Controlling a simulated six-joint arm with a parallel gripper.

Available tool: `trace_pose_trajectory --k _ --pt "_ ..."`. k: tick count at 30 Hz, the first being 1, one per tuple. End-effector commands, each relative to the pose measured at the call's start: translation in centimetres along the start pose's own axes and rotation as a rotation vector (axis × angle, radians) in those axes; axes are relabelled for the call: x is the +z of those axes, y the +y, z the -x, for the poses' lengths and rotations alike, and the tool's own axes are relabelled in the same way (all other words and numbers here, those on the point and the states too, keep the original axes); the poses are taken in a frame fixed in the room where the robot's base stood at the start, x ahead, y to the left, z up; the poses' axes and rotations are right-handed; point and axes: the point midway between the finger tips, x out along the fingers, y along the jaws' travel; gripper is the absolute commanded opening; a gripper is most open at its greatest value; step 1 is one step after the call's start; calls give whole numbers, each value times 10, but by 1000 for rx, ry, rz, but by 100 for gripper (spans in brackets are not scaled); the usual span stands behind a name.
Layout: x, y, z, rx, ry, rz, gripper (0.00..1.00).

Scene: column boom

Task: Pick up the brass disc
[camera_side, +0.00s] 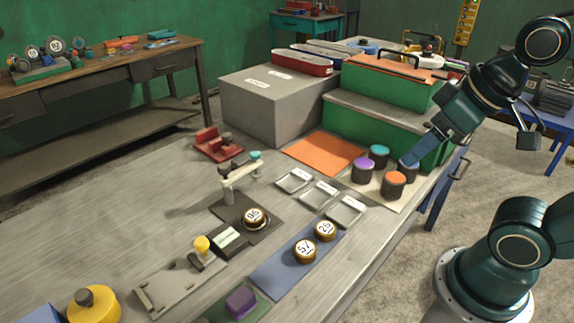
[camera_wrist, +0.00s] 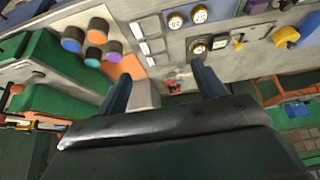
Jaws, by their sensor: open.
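Three round brass discs with white numbered faces show. Two of them, a nearer disc (camera_side: 305,251) and a farther disc (camera_side: 325,230), lie on a blue-grey mat (camera_side: 268,272). The third disc (camera_side: 255,218) sits on a dark plate under a small press. In the wrist view the mat's two discs (camera_wrist: 175,21) (camera_wrist: 200,14) and the press disc (camera_wrist: 197,47) are near the top. My gripper (camera_side: 408,160) is high at the right, by the colored knobs and well away from the discs. Its two blue fingers (camera_wrist: 160,82) are spread with nothing between them.
Several dark cylinders with colored tops (camera_side: 363,170) stand on a pale board near my gripper. A green toolbox (camera_side: 390,85) and a grey box (camera_side: 270,105) stand behind. The press arm (camera_side: 240,174) overhangs its plate. Small white trays (camera_side: 318,193) lie beyond the mat.

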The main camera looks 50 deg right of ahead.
Motion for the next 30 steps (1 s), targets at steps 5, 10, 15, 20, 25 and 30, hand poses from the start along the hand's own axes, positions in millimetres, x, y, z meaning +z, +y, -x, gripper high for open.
trace_pose_trajectory --k 5,10,15,20,25,30 --pt "0 0 0 0 0 0 70" --pt "-2 -1 -1 -3 -3 -7 70" --pt "-13 -6 -5 -21 -21 -38 70" --pt "-33 -14 -14 -55 -52 -102 70" --pt "-58 -25 -30 -105 -101 -195 70" --pt "-83 -35 -49 -156 -158 -299 70"
